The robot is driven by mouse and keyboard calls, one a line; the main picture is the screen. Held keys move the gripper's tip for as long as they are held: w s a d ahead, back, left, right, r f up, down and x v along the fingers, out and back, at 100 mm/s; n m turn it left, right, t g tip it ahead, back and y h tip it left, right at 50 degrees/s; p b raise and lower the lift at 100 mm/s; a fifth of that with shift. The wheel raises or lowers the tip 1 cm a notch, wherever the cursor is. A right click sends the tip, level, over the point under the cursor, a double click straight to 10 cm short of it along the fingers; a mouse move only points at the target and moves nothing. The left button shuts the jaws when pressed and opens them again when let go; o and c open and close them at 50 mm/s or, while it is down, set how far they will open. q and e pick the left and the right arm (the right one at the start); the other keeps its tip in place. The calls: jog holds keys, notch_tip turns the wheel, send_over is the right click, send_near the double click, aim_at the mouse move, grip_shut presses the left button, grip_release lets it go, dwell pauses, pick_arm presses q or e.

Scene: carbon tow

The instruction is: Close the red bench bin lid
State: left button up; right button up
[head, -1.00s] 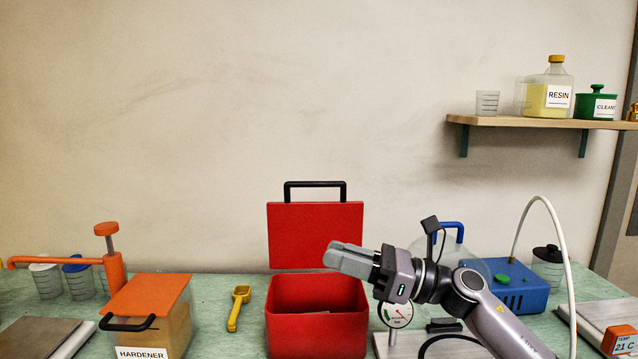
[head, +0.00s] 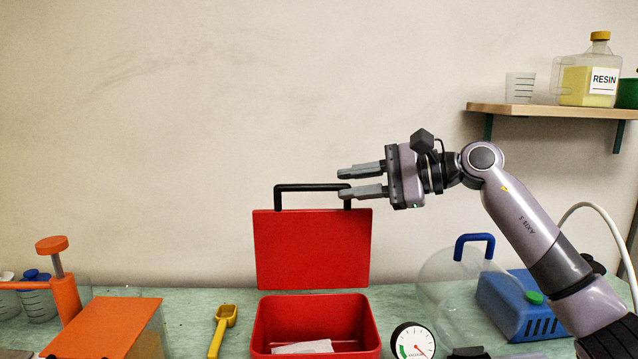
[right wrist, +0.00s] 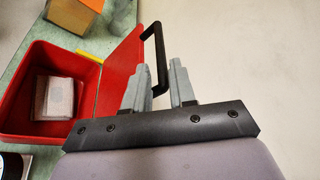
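The red bench bin (head: 316,309) stands open on the bench, with a pale packet (head: 303,346) inside. Its red lid (head: 312,250) stands upright at the back, with a black handle (head: 310,187) on its top edge. My right gripper (head: 342,183) is open at the handle's right end, its fingers pointing left. In the right wrist view the handle (right wrist: 156,58) appears between the two spread fingertips (right wrist: 162,72); I cannot tell whether they touch it. The bin (right wrist: 22,95) shows at the left there. My left gripper is out of view.
A yellow scoop (head: 222,328) and an orange-lidded box (head: 105,330) are left of the bin. A dial gauge (head: 412,342) and a blue device (head: 520,303) are to its right. A shelf (head: 550,110) hangs at upper right. The wall area above the lid is clear.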

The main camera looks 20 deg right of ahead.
aim_at(327, 187)
jog(key=p+x, duration=0.1)
jog(key=x, duration=0.5)
jog(key=shift+w+a+f, duration=0.1)
jog(key=shift+w+a, duration=0.05)
jog(key=shift+c, duration=0.3)
grip_shut()
